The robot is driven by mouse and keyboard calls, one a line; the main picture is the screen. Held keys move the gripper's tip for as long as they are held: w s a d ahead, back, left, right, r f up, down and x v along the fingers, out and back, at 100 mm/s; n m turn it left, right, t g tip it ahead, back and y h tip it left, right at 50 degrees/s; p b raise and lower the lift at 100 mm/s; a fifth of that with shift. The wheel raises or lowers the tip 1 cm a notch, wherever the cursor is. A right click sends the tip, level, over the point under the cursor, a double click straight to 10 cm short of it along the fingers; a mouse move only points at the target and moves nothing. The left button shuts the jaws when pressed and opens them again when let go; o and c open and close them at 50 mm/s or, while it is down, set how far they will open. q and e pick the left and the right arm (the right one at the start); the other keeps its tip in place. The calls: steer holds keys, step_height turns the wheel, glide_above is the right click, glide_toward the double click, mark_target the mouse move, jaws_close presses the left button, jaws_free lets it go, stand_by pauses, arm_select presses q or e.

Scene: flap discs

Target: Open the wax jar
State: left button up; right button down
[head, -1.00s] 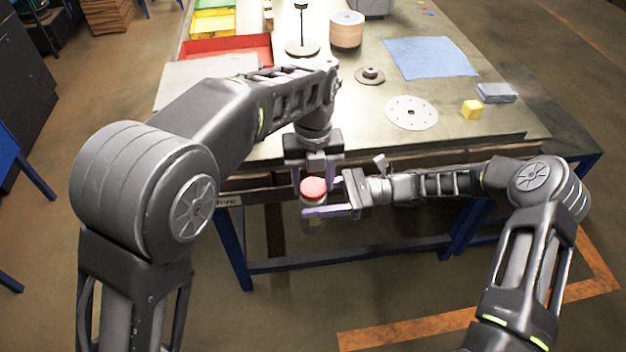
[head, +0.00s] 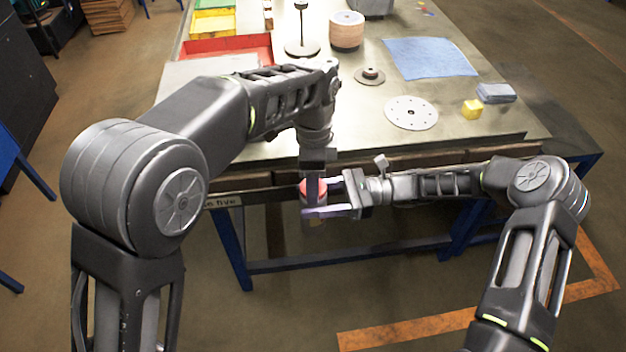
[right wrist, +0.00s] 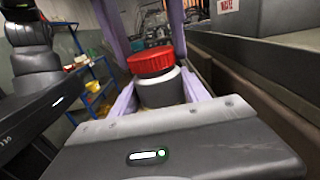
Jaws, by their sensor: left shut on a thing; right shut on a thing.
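The wax jar (right wrist: 160,90) has a dark grey body and a ribbed red lid (right wrist: 151,60), and is held upright in the air in front of the table edge. The lid (head: 304,188) is partly hidden by a finger in the head view. My right gripper (head: 330,197) is shut on the jar body from the right side. My left gripper (head: 315,188) comes down from above and is shut on the lid, with its lavender fingers on opposite sides of it. The lid sits on top of the jar; whether it is loose cannot be told.
The workbench (head: 350,115) lies just behind the jar. The space before the bench is clear.

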arm_select(q)
steer(key=n, duration=0.7)
steer(key=shift+n, duration=0.4)
steer(key=n, duration=1.5)
steer(key=shift+n, duration=0.4)
steer(key=n, duration=0.5)
steer(key=shift+r, duration=0.1)
steer(key=n, duration=0.9)
steer(key=shift+r, duration=0.2)
